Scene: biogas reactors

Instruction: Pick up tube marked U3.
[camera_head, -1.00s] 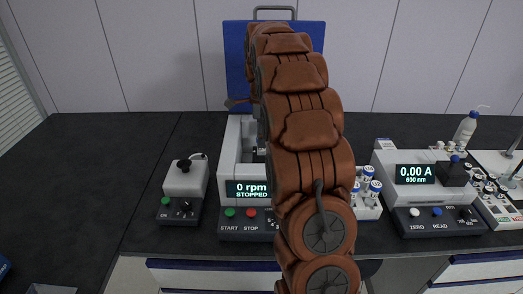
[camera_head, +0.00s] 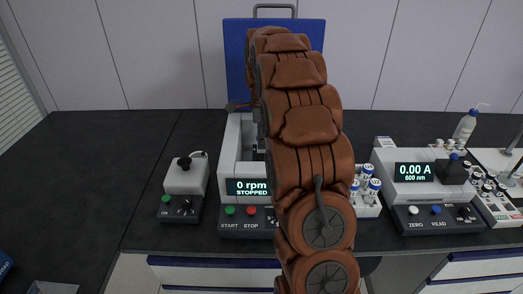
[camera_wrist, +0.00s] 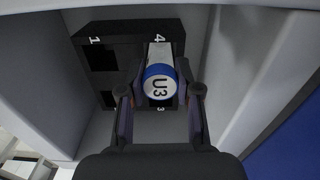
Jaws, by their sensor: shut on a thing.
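The tube marked U3 (camera_wrist: 160,84) shows in the wrist view, with a blue rim and a white cap face lettered U3. My gripper (camera_wrist: 160,95) is shut on it, one finger on each side of the cap. The tube's pale body runs back towards a black holder (camera_wrist: 105,40) with square slots numbered 1, 3 and 4. I cannot tell whether its lower end is still inside a slot. In the head view my arm hides the gripper and this tube.
The holder sits inside the grey-walled centrifuge, whose display (camera_head: 247,187) reads 0 rpm STOPPED. Its blue lid (camera_head: 236,60) stands open. A white rack with blue-capped tubes (camera_head: 367,172) is to the right, then a photometer (camera_head: 413,172). A small device (camera_head: 185,178) stands left. The far-left bench is clear.

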